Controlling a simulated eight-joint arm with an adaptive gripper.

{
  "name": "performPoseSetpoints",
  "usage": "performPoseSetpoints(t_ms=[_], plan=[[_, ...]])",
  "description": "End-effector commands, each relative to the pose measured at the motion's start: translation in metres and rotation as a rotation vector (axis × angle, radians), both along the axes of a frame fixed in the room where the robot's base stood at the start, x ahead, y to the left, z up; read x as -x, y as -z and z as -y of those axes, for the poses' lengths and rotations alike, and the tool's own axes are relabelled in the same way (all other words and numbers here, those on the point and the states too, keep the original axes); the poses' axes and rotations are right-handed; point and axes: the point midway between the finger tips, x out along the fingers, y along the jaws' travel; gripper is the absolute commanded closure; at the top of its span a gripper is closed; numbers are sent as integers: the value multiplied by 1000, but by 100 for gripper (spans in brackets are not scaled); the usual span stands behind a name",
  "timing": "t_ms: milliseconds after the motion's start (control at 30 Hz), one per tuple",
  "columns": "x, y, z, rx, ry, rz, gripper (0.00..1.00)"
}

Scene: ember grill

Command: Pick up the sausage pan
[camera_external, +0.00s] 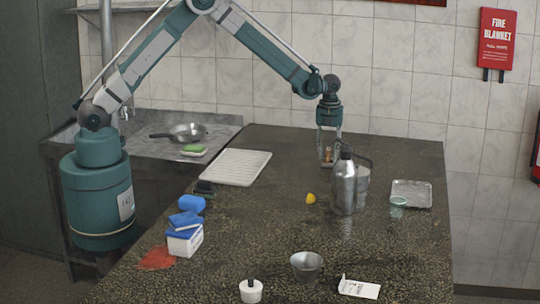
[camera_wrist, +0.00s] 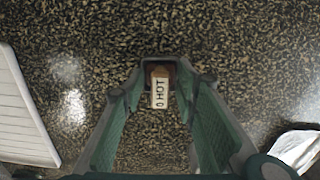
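A dark, long-handled pan (camera_external: 188,131) rests on the metal side counter at the back left in the external view, well left of my gripper. No sausages can be made out, so I cannot tell if it is the sausage pan. My gripper (camera_external: 328,162) points down over the far right part of the speckled counter. Its fingers are apart in the wrist view (camera_wrist: 160,82). A small brown item with a white label reading "HOT" (camera_wrist: 160,95) shows between the fingertips. I see no clear grip on it.
A metal bottle (camera_external: 343,187) stands just in front of my gripper, beside a metal cup (camera_external: 363,184). A white ribbed board (camera_external: 235,167) lies left, a metal tray (camera_external: 412,190) right. A small metal bowl (camera_external: 307,266) is near the front. The counter's centre is mostly clear.

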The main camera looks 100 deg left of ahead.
Motion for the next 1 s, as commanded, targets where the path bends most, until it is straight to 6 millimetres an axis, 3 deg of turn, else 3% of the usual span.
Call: performPoseSetpoints(t_ms=[133, 400, 767, 1000], plan=[[0, 0, 0, 0, 0, 0, 70], [0, 0, 0, 0, 0, 0, 100], [0, -2, 0, 0, 0, 0, 100], [0, -19, 0, 0, 0, 0, 100]])
